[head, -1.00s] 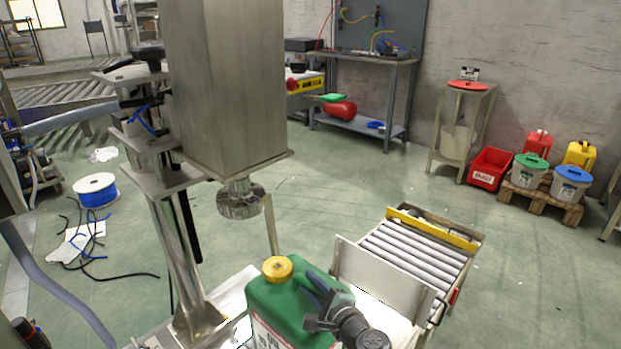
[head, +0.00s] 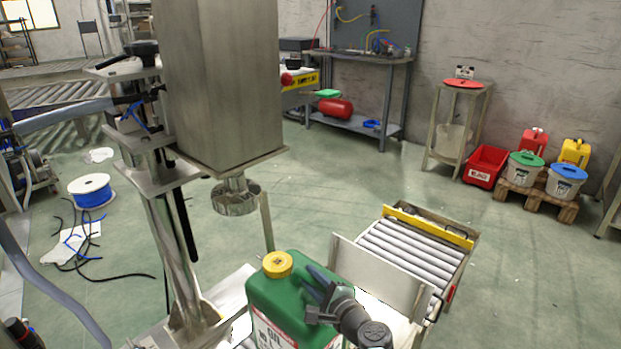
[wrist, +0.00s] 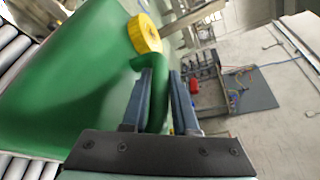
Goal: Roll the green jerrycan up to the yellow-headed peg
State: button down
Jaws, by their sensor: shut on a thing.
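The green jerrycan (head: 278,305) stands at the bottom centre of the head view, with a yellow cap and a white label; its bottom is cut off by the frame. It also fills the left of the wrist view (wrist: 70,85), with its yellow cap (wrist: 144,34) at the top. My gripper (head: 315,283) is at the jerrycan's top handle. In the wrist view, my gripper's fingers (wrist: 160,75) are on either side of the green handle, shut on it. I cannot make out a yellow-headed peg in either view.
A metal plate (head: 377,277) stands upright right of the jerrycan, before a roller conveyor (head: 412,245) with a yellow end bar (head: 430,226). A big metal column with a round head (head: 236,198) hangs behind the jerrycan, beside a thin post (head: 267,222). Open floor lies beyond.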

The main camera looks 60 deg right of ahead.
jog(key=shift+s+d+f, duration=0.25)
jog(key=shift+d+f, duration=0.05)
jog(key=shift+f, duration=0.2)
dwell(0.3)
jog(key=shift+c, duration=1.5)
grip_release()
jog(key=shift+d+r, duration=0.1)
jog(key=shift+r, duration=0.05)
jog(key=shift+o, duration=0.5)
jog(key=shift+w, duration=0.2)
jog(key=shift+c, duration=0.2)
